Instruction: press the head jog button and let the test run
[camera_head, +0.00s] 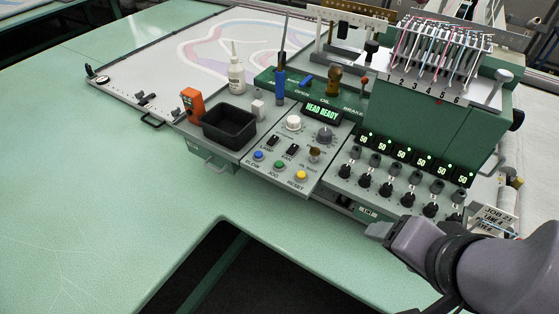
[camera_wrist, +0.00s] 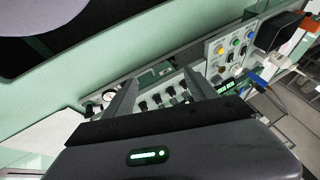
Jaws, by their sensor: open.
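The green JOG button (camera_head: 280,165) sits on the grey control panel (camera_head: 262,176), between the blue BLOW button (camera_head: 258,155) and the yellow RESET button (camera_head: 301,175). The panel's green display (camera_head: 322,112) reads HEAD READY. My gripper (camera_head: 379,231) is at the lower right, near the front edge of the machine, to the right of the buttons and apart from them. In the wrist view, my gripper's two fingers (camera_wrist: 160,82) are spread with nothing between them. The JOG button (camera_wrist: 236,42) shows there at the upper right, beyond the fingers.
Black knobs (camera_head: 386,189) and displays reading 50 (camera_head: 413,157) stand right of the buttons. A black bin (camera_head: 229,125), an orange device (camera_head: 192,105) and a white bottle (camera_head: 236,73) are left. The green table (camera_head: 110,180) is clear at left.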

